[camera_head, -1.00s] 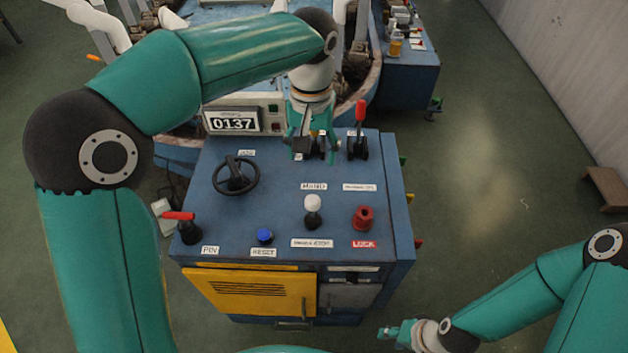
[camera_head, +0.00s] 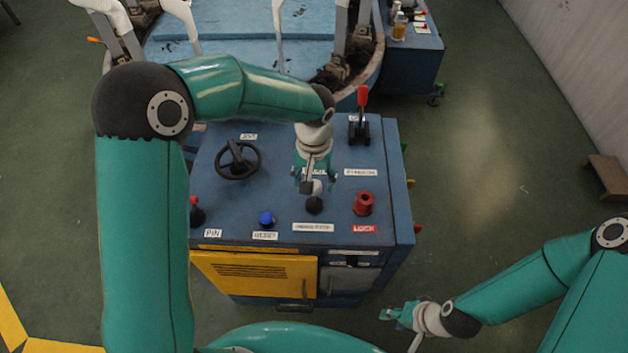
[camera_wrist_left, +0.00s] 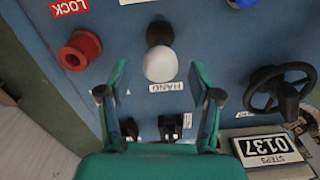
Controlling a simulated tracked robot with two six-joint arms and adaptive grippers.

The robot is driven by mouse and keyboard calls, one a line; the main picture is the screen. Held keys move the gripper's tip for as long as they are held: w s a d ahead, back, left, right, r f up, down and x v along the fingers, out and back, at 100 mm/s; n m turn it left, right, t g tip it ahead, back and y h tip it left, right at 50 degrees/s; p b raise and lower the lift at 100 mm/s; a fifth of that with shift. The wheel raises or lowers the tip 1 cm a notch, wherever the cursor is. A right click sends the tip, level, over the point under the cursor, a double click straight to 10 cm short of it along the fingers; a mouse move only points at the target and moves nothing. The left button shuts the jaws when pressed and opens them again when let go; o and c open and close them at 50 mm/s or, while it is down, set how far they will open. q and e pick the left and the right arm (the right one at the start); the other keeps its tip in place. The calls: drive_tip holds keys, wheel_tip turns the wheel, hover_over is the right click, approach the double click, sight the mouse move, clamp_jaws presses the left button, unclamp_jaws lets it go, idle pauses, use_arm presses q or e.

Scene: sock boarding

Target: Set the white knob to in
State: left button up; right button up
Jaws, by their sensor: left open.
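The white knob (camera_head: 317,187) stands on a black base (camera_head: 314,205) on the blue control panel, behind a label strip. My left gripper (camera_head: 316,178) is over it and partly hides it in the head view. In the left wrist view the white knob (camera_wrist_left: 160,66) appears between the tips of my open left gripper (camera_wrist_left: 158,72), with a gap on each side.
A red LOCK knob (camera_head: 363,203) stands right of the white knob and a blue button (camera_head: 266,218) stands left. A black handwheel (camera_head: 238,160) and a red-topped lever (camera_head: 361,115) are further back. A yellow door (camera_head: 255,277) is on the cabinet front.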

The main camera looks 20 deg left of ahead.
use_arm(q)
drive_tip(key=shift+f, duration=0.75)
drive_tip(key=shift+c, duration=0.2)
clamp_jaws()
